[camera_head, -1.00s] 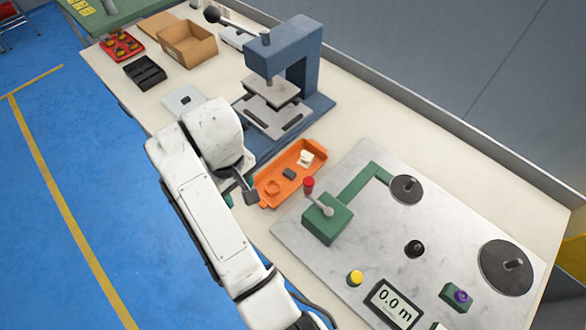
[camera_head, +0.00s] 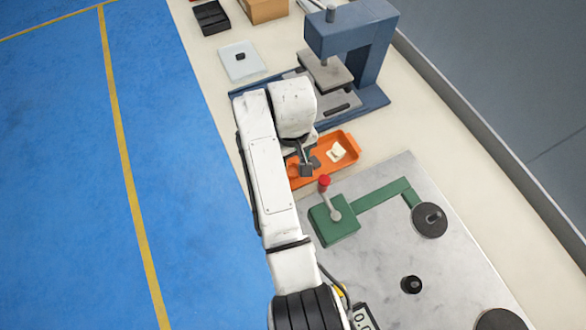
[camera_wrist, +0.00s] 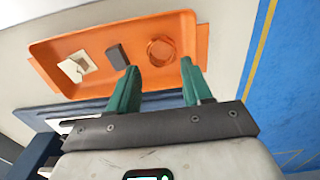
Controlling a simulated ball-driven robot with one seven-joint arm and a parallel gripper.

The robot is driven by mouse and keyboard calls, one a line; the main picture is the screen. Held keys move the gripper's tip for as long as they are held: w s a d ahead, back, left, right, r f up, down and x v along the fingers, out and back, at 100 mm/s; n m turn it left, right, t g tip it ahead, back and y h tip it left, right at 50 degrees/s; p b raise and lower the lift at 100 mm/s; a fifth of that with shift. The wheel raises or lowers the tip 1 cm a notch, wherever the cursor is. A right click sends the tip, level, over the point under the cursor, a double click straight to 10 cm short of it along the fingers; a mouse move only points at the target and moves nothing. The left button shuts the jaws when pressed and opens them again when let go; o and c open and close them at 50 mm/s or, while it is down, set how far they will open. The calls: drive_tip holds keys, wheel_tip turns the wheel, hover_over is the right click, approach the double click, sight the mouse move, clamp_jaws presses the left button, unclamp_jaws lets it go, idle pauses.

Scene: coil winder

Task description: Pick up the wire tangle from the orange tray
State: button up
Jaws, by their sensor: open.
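The orange tray (camera_head: 350,141) lies on the bench and also shows in the wrist view (camera_wrist: 203,45). A copper-orange ring of looped wire, the wire tangle (camera_wrist: 161,50), lies at the tray's right in the wrist view. A dark grey block (camera_wrist: 117,56) and a white crumpled piece (camera_wrist: 77,66) lie left of it. My gripper (camera_wrist: 158,67) is open and empty, its two green fingertips apart, with the ring appearing between and just beyond them. In the head view my gripper (camera_head: 308,166) is over the tray's near end and mostly hides the tangle.
A blue press (camera_head: 362,45) stands behind the tray. A green block with a red-knobbed lever (camera_head: 334,219) stands close in front, on a grey plate (camera_head: 378,262). A white square plate (camera_head: 242,62) lies to the left, near the bench's edge.

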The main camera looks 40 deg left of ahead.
drive_tip(key=f, duration=0.5)
drive_tip(key=shift+s+d+p, duration=0.1)
drive_tip(key=shift+s+p, duration=0.1)
drive_tip(key=shift+p, duration=0.1)
drive_tip(key=shift+c, duration=0.2)
drive_tip(key=c, duration=0.7)
